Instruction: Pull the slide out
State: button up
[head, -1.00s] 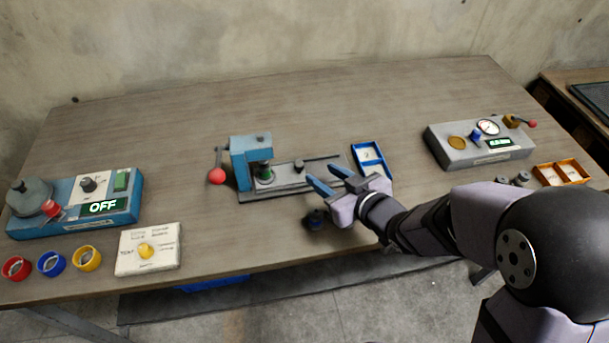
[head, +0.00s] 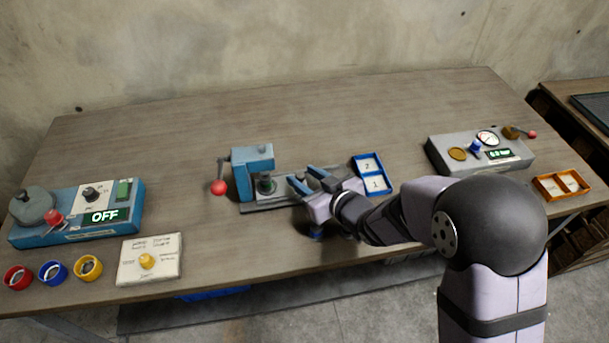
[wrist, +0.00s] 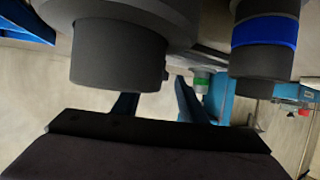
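The blue press (head: 253,172) stands mid-table with its slide plate (head: 268,207) extending right, partly covered by my gripper (head: 302,178). The slide's small dark knob is not clearly visible in the head view; my gripper covers that area. My two blue fingers are apart, over the right part of the plate. In the wrist view, the fingers (wrist: 155,103) are also apart, with nothing clearly held between them. A large dark cylinder (wrist: 118,55) fills the upper left there; I cannot tell whether it is the knob. A green-ringed part (wrist: 201,80) shows beyond the fingers.
A dark, blue-banded cylinder (wrist: 265,40) stands close by; it shows below my gripper in the head view (head: 316,234). A blue two-slot tray (head: 384,184) lies right of the press. The press lever has a red ball (head: 219,187). A gauge box (head: 480,154) stands farther right.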

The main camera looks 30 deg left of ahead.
jog(key=shift+w+a+f, duration=0.1)
jog(key=shift+a, duration=0.15)
grip_shut()
jog(key=w+d+p, duration=0.2)
jog(key=w+d, duration=0.5)
jog(key=shift+w+d, duration=0.25)
jog(key=shift+d, duration=0.05)
jog(key=shift+w+d, duration=0.25)
jog(key=shift+w, duration=0.05)
grip_release()
jog(key=shift+w+d, duration=0.1)
jog(key=shift+d, duration=0.05)
